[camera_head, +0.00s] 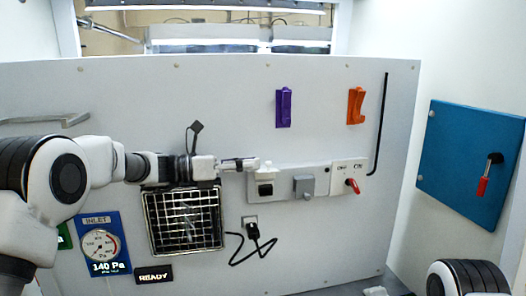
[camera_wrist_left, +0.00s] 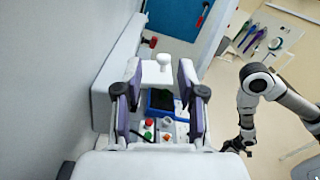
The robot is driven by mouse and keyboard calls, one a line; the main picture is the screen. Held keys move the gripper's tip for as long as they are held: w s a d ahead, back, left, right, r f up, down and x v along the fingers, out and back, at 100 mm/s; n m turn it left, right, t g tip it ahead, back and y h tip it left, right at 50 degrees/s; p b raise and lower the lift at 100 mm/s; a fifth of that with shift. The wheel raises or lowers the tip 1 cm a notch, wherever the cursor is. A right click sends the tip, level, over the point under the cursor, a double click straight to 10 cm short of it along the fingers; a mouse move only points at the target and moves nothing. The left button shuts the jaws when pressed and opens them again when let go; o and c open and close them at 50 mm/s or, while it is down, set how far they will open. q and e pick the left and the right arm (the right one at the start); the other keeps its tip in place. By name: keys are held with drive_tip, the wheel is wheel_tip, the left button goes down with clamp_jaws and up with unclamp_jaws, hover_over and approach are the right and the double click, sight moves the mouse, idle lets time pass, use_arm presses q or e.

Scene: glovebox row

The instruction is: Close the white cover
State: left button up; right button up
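The white cover (camera_head: 265,168) is on the switch strip of the grey panel, at the tip of my left gripper (camera_head: 240,164). A dark opening shows just below it, so the cover appears raised. In the left wrist view the white cover (camera_wrist_left: 154,76) with its round knob shows ahead, between the spread fingers of my left gripper (camera_wrist_left: 160,84). These fingers look open, with a gap to the knob; contact cannot be told. My right gripper (camera_wrist_left: 240,144) is small and dark in the left wrist view, and its fingers are unclear.
On the strip right of the cover are a grey box (camera_head: 304,186) and a red-handled switch (camera_head: 352,186). A wire basket (camera_head: 184,222) hangs below my left arm, and a plug with black cord (camera_head: 252,231) is below the strip. A blue door (camera_head: 468,160) is at right.

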sight(267, 171)
use_arm(q)
drive_tip(key=x, duration=0.1)
drive_tip(key=p+x, duration=0.1)
drive_tip(key=x, duration=0.1)
drive_tip(key=s+x, duration=0.1)
drive_tip(key=x, duration=0.1)
drive_tip(key=shift+w+d+r+p, duration=0.1)
drive_tip(key=shift+d+r+p, duration=0.05)
drive_tip(key=shift+r+p, duration=0.15)
drive_tip(key=shift+w+a+f, duration=0.35)
drive_tip(key=shift+w+a, duration=0.05)
drive_tip(key=shift+a, duration=0.05)
drive_tip(key=shift+s+d+r, duration=0.2)
drive_tip(key=shift+s+d, duration=0.05)
drive_tip(key=shift+d, duration=0.05)
clamp_jaws()
use_arm(e)
wheel_tip(267, 171, up, 2)
drive_tip(key=shift+s+r, duration=0.1)
drive_tip(key=shift+r, duration=0.05)
use_arm(q)
drive_tip(key=shift+f, duration=0.1)
